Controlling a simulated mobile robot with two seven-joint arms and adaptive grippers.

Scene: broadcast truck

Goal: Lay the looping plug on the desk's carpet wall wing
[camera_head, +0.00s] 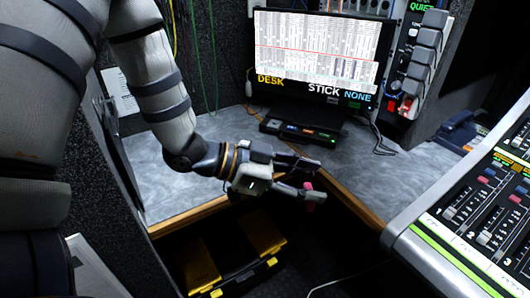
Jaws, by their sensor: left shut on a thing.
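My left gripper (315,181) comes in from the upper left and is shut on a small pink-red piece, which I take to be the looping plug (310,187). Only a little of the plug shows between and below the fingers. The gripper is in front of the desk's inner corner, over the dark gap by its wooden edge. The desk has a grey mottled top. Its left wing (170,185) runs along a dark speckled carpet wall (88,165), and its right wing (400,182) runs toward the mixing console. My right gripper is out of view.
A monitor (318,50) stands at the back, with a small black box with lit buttons (300,132) before it. A black and yellow toolbox (235,255) is below the desk. A mixing console (480,220) fills the right. The left wing's top looks clear.

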